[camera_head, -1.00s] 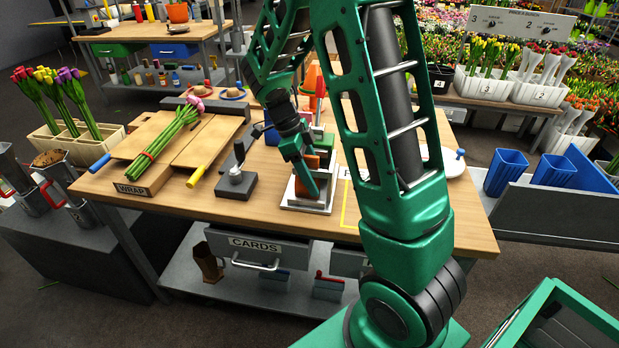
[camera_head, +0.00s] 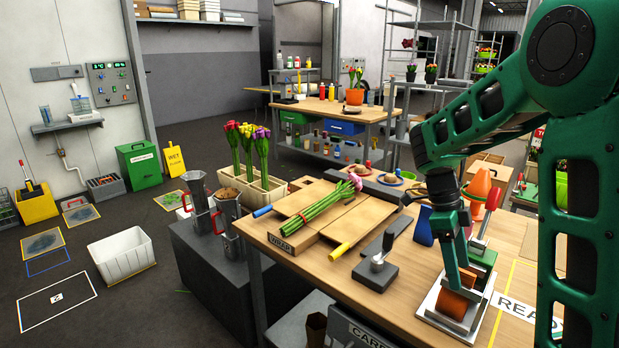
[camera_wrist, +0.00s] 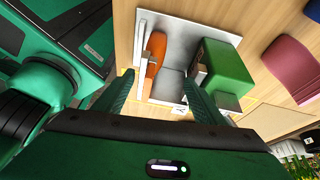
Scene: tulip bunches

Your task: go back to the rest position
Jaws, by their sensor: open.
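My gripper (camera_wrist: 165,95) is open in the wrist view, its two green fingers spread apart. Nothing shows held in the fingers. Whether a finger touches the roll cannot be told.
A tulip bunch (camera_head: 318,208) lies on the wrap board (camera_head: 285,243). A grey tool block (camera_head: 375,275) stands left of the device. The floor near the white crate (camera_head: 122,255) is mostly clear.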

